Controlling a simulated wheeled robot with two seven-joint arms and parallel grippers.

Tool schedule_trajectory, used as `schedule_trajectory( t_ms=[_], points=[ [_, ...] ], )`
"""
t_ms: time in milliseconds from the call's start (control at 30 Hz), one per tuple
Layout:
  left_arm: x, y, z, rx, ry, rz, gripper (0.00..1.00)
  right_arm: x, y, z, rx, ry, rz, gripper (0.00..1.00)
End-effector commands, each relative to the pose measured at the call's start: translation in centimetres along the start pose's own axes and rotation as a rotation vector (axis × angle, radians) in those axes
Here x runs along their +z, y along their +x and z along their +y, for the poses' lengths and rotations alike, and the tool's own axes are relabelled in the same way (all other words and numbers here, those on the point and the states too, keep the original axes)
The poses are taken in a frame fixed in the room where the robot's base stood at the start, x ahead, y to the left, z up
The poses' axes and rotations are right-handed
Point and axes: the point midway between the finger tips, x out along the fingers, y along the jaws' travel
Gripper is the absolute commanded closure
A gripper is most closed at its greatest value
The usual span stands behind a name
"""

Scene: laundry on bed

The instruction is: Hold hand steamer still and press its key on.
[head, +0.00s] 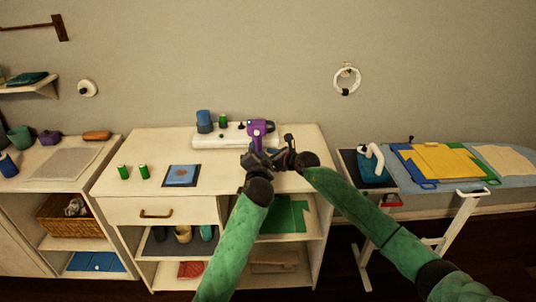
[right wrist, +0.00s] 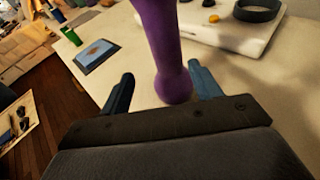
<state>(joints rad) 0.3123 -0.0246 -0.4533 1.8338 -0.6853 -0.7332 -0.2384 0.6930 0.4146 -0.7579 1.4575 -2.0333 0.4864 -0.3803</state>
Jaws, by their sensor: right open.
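The purple hand steamer (head: 258,128) stands out above my two grippers at the white cabinet's back, its head up and its handle down. In the right wrist view its purple handle (right wrist: 160,45) ends in a rounded tip between the two blue-grey fingers of my right gripper (right wrist: 163,88). Those fingers are apart, with gaps beside the handle. My left gripper (head: 252,164) is just below the steamer in the head view; its fingers are too small and dark to read. The steamer's key cannot be made out.
A white board (head: 210,138) behind holds a blue container (head: 204,121) and small items. An ironing board with folded yellow cloth (head: 440,160) stands right.

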Motion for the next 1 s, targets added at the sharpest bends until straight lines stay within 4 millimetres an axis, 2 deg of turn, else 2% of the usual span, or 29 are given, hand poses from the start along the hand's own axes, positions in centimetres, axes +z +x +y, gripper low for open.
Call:
schedule_trajectory(
  t_ms=[100, 233, 700, 1000],
  points=[
    [0.0, 0.0, 0.0, 0.000, 0.000, 0.000, 0.64, 0.5, 0.1, -1.1, -0.017, 0.005, 0.015, 0.37],
    [0.0, 0.0, 0.0, 0.000, 0.000, 0.000, 0.64, 0.6, 1.0, -1.2, -0.020, 0.008, 0.018, 0.37],
    [0.0, 0.0, 0.0, 0.000, 0.000, 0.000, 0.64, 0.4, 6.9, -1.3, -0.019, 0.009, 0.018, 0.37],
    [0.0, 0.0, 0.0, 0.000, 0.000, 0.000, 0.64, 0.4, 7.8, -1.3, -0.019, 0.007, 0.017, 0.37]
  ],
)
